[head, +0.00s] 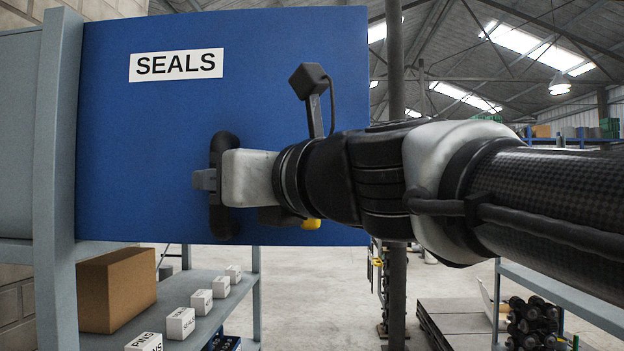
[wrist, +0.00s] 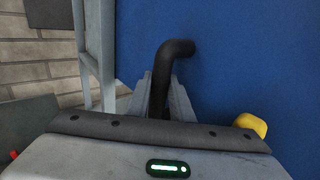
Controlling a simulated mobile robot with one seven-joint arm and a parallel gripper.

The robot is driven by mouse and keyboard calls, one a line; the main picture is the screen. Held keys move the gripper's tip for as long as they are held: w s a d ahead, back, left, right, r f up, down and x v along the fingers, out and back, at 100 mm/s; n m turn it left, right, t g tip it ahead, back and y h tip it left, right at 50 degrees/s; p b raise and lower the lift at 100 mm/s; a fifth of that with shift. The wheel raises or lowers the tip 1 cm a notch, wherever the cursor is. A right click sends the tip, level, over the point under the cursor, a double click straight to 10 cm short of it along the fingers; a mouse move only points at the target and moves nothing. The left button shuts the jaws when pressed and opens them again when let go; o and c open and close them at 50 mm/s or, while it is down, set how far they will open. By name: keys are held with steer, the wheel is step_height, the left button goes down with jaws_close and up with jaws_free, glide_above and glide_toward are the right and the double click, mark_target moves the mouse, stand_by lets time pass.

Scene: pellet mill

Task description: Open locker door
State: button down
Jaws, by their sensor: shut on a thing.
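The blue locker door (head: 150,130) with a "SEALS" label (head: 176,66) fills the left half of the head view. Its black bar handle (head: 222,223) stands upright on the door's face. My gripper (head: 205,180) is at the middle of the handle, with its fingers shut on it. In the wrist view, the handle (wrist: 176,50) bends at its top towards the blue door (wrist: 245,60) and passes down between my two fingers (wrist: 160,98). The palm hides the handle's lower part there. The frames do not clearly show whether the door stands ajar.
A grey post (head: 58,180) stands at the door's left edge. Below is a shelf (head: 215,318) with a cardboard box (head: 117,289) and several small white boxes (head: 181,323). A dark pole (head: 396,90) and another shelf (head: 575,308) stand right. Concrete floor shows between.

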steer(key=shift+s+a, duration=0.1)
steer(key=c, duration=1.8)
jaws_free()
steer(key=shift+c, duration=0.2)
steer(key=shift+o, duration=1.4)
steer(key=shift+a, duration=0.2)
steer(key=shift+d, duration=0.15)
steer(key=shift+d, duration=0.1)
steer(key=shift+s+d, duration=0.2)
steer(key=shift+d, duration=0.1)
steer(key=b+v, duration=0.1)
steer(key=v, duration=1.5)
steer(key=shift+s, duration=0.2)
